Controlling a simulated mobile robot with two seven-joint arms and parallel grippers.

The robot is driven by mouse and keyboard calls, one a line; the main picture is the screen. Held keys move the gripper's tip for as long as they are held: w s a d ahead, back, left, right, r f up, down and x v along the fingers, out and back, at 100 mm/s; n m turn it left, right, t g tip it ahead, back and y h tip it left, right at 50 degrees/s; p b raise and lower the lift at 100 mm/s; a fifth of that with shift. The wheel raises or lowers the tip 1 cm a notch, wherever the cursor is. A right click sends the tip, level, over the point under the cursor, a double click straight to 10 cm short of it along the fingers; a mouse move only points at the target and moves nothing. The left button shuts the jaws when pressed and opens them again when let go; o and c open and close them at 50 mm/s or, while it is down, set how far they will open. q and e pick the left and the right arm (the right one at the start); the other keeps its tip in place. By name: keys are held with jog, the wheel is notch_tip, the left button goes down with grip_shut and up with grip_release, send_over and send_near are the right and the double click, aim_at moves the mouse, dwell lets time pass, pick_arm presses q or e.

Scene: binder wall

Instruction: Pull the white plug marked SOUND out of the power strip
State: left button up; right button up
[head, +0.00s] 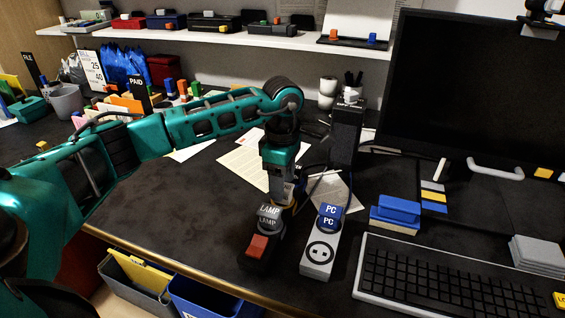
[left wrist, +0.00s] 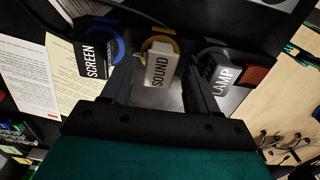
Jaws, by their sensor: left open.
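The white plug marked SOUND (left wrist: 159,66) sits in the power strip (left wrist: 150,98), in front of a yellow ring, in the left wrist view. My left gripper (left wrist: 160,75) is open, with one finger on each side of this plug; I cannot tell whether they touch it. A SCREEN plug (left wrist: 97,60) with a blue ring is to the left, and a grey LAMP plug (left wrist: 222,75) is to the right. In the head view my left gripper (head: 284,196) points down behind the LAMP plug (head: 270,215) and hides the SOUND plug. My right gripper is not in view.
The strip's red switch (head: 258,246) is at its near end. A second, white strip (head: 319,258) with a blue PC plug (head: 329,217) stands close on the right. A keyboard (head: 445,278), blue block (head: 397,208) and monitor (head: 470,90) are farther right. Papers (head: 245,165) lie behind.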

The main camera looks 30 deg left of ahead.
pick_arm(q)
jog(key=shift+f, duration=1.15)
jog(key=shift+c, duration=0.3)
jog(key=c, duration=0.8)
jog(key=shift+r, duration=0.3)
jog(key=shift+r+p, duration=1)
jog(key=shift+r, duration=0.25)
jog(key=shift+r, duration=0.1)
notch_tip(320, 180, up, 5)
jog(key=p, duration=0.3)
jog(key=shift+p, duration=0.4)
